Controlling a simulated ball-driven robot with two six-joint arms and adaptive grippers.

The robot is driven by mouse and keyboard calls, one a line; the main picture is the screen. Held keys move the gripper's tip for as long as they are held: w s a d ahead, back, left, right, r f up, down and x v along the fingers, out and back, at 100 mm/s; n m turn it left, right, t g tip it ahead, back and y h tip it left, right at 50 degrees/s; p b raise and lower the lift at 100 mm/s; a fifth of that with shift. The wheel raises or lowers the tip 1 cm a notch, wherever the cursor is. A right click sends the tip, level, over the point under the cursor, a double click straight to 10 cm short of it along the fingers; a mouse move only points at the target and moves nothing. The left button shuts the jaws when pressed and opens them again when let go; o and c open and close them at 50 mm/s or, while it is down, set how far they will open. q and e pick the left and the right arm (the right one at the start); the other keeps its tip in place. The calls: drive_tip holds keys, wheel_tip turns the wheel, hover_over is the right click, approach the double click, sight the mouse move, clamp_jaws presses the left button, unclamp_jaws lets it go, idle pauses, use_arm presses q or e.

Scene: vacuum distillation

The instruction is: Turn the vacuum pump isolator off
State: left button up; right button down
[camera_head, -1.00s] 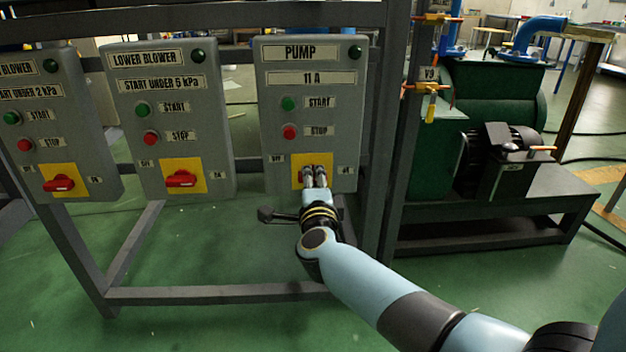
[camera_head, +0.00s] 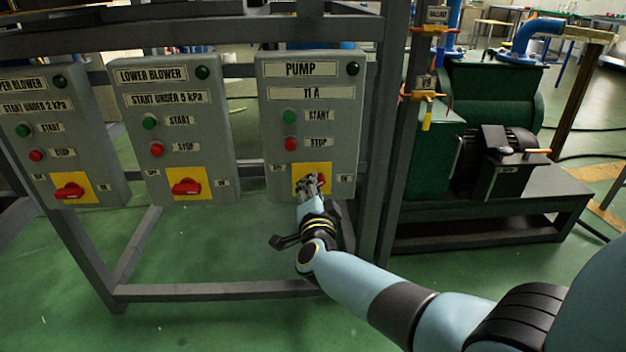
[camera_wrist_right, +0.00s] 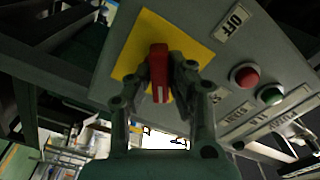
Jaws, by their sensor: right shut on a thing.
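The pump isolator is a red handle (camera_wrist_right: 158,80) on a yellow plate (camera_head: 324,168) at the bottom of the grey PUMP panel (camera_head: 309,105). My right gripper (camera_head: 311,182) is at this handle in the head view and hides much of it. In the right wrist view my right gripper (camera_wrist_right: 161,68) is shut on the red handle, with a finger on each side. The yellow plate sits at a tilt to the fingers there, and an OFF label (camera_wrist_right: 236,20) shows beside it. My left gripper is not in view.
The LOWER BLOWER panel (camera_head: 170,125) and another blower panel (camera_head: 58,140) stand to the left, with similar red handles. A dark frame post (camera_head: 380,150) stands right of the PUMP panel. Green pump machinery (camera_head: 490,95) is farther right. Green floor is open in front.

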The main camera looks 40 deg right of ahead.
use_arm(q)
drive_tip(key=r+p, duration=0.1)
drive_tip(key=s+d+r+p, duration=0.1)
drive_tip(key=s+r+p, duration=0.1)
drive_tip(key=p, duration=0.1)
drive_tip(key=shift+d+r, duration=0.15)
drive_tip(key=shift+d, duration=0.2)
use_arm(e)
drive_tip(key=n, duration=1.1)
drive_tip(key=shift+f, duration=0.1)
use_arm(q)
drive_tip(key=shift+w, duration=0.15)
use_arm(e)
drive_tip(key=shift+n, duration=0.3)
drive_tip(key=c, duration=1.2)
unclamp_jaws()
drive_tip(key=shift+c, duration=0.2)
drive_tip(key=v, duration=1.2)
